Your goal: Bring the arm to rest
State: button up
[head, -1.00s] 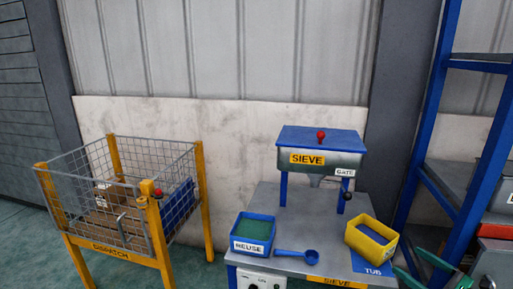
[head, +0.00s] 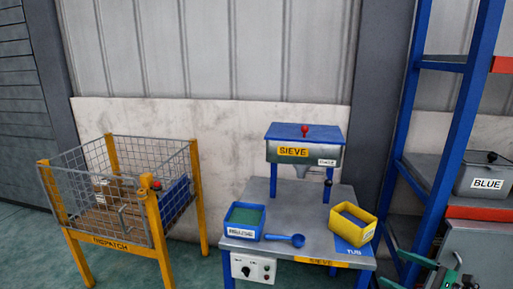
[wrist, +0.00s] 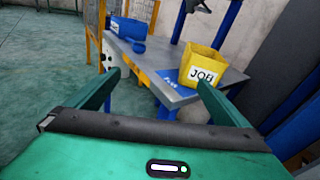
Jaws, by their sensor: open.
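My gripper shows in the wrist view (wrist: 158,97) with its two green fingers wide apart and nothing between them. In the head view, parts of the green gripper (head: 424,261) show at the lower right, beside the bench and in front of the shelving. The yellow tub (head: 352,226) stands on the right of the bench, apart from my gripper. It also shows in the wrist view (wrist: 203,67), with a JOB label, beyond the right finger.
The bench (head: 310,212) carries the sieve (head: 305,158), a blue REUSE tray (head: 244,221) and a blue scoop (head: 290,239). A yellow-framed mesh DISPATCH cage (head: 112,243) stands left. Blue shelving (head: 437,135) with a grey BLUE bin (head: 487,184) is close at right. Floor between cage and bench is clear.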

jog(key=s+a+n+g+h, duration=0.2)
jog(key=s+a+n+g, duration=0.55)
jog(key=n+g, duration=0.3)
jog(key=s+r+n+g+h, duration=0.2)
jog(key=s+r+n+h, duration=0.5)
jog(key=s+r, duration=1)
notch_tip(320, 180, up, 2)
jog(key=n, duration=0.3)
jog(key=shift+s+a+g+h, duration=0.3)
jog(key=shift+a+g+h, duration=0.05)
jog(key=shift+a+h, duration=0.05)
jog(key=shift+n, duration=0.25)
